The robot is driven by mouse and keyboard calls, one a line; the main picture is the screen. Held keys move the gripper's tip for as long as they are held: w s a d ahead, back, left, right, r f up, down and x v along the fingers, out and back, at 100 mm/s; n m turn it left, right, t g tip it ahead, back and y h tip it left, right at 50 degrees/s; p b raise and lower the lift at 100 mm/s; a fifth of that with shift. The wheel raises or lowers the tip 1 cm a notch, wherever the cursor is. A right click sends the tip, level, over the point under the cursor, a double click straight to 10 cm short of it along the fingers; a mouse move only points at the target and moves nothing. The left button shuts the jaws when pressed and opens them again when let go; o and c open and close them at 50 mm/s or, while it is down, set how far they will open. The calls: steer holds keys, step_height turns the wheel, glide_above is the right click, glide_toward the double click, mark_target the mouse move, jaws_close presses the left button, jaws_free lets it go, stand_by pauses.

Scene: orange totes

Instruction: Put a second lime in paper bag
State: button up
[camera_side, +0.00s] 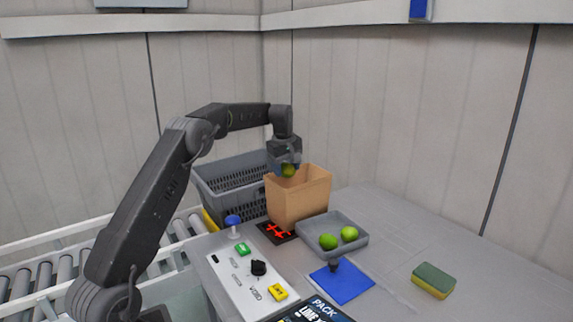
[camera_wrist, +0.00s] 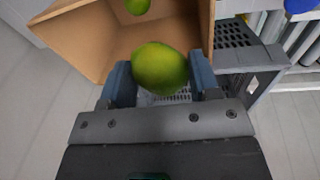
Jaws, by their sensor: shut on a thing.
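My gripper (camera_side: 286,162) is shut on a lime (camera_wrist: 160,68), with one finger on each side of it in the wrist view. The held lime is at about the height of the open top of the brown paper bag (camera_side: 300,201), near the bag's rim on the crate side. In the wrist view the bag (camera_wrist: 72,42) opens beyond the fingers, and another lime (camera_wrist: 137,5) shows inside it, cut by the frame's top edge. Two more limes, one darker (camera_side: 328,242) and one lighter (camera_side: 349,233), lie in the grey tray (camera_side: 362,246).
A grey slotted crate (camera_side: 228,178) stands behind and left of the bag. A control panel (camera_side: 232,279) with buttons, a blue mat (camera_side: 345,285) and a sponge (camera_side: 433,281) lie in front. The table's right side is largely clear.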

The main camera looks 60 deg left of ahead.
steer(key=o, duration=1)
steer(key=shift+r, duration=0.1)
step_height(320, 180, up, 13)
steer(key=s+d, duration=0.1)
steer(key=s, duration=0.1)
steer(key=shift+r, duration=0.2)
steer(key=shift+d, duration=0.1)
